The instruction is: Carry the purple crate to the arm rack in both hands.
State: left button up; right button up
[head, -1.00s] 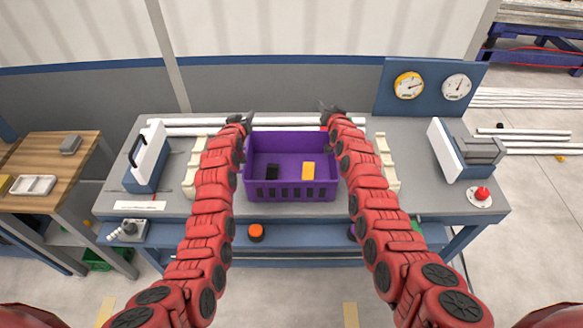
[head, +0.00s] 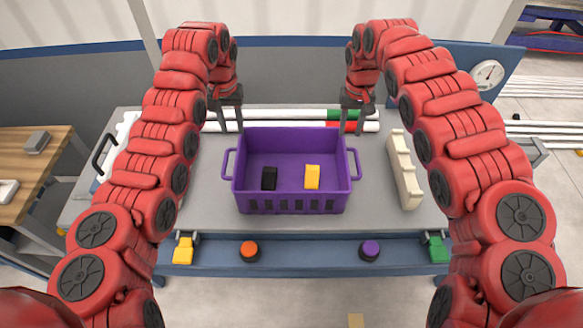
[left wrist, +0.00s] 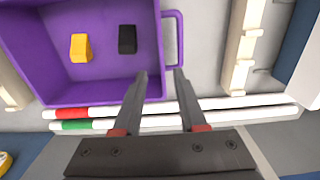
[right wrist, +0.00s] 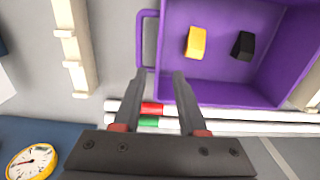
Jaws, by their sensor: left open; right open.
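The purple crate (head: 290,200) stands upright on the grey bench, with a black block (head: 269,178) and a yellow block (head: 312,177) inside it. It has a loop handle on its left side (head: 226,164) and one on its right (head: 355,164). My left gripper (head: 228,128) is open and empty, above the bench near the crate's back left corner. My right gripper (head: 352,130) is open and empty near the back right corner. In the left wrist view the fingers (left wrist: 160,78) point toward one handle (left wrist: 180,40); in the right wrist view the fingers (right wrist: 160,78) point toward the other (right wrist: 140,40).
White pipes (head: 285,121) with green and red bands lie behind the crate. A cream notched rack (head: 404,170) stands to its right. A lower front shelf carries an orange button (head: 249,251), a purple button (head: 370,251), a yellow piece (head: 183,250) and a green piece (head: 436,248).

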aim_at(240, 166)
pick_arm(q)
jog(key=f, duration=1)
jog(key=s+f, duration=0.1)
jog(key=f, duration=0.4)
jog(key=shift+s, duration=0.1)
pick_arm(e)
jog(key=f, duration=0.5)
jog(key=s+f, duration=0.1)
jog(key=f, duration=0.9)
jog(key=shift+s+a, duration=0.15)
pick_arm(q)
jog(key=shift+f, duration=0.75)
pick_arm(e)
jog(key=shift+f, duration=0.8)
pick_arm(q)
jog(key=shift+c, duration=0.3)
pick_arm(e)
jog(key=shift+c, duration=0.3)
pick_arm(q)
grip_shut()
pick_arm(e)
grip_shut()
jog(key=shift+r, duration=0.1)
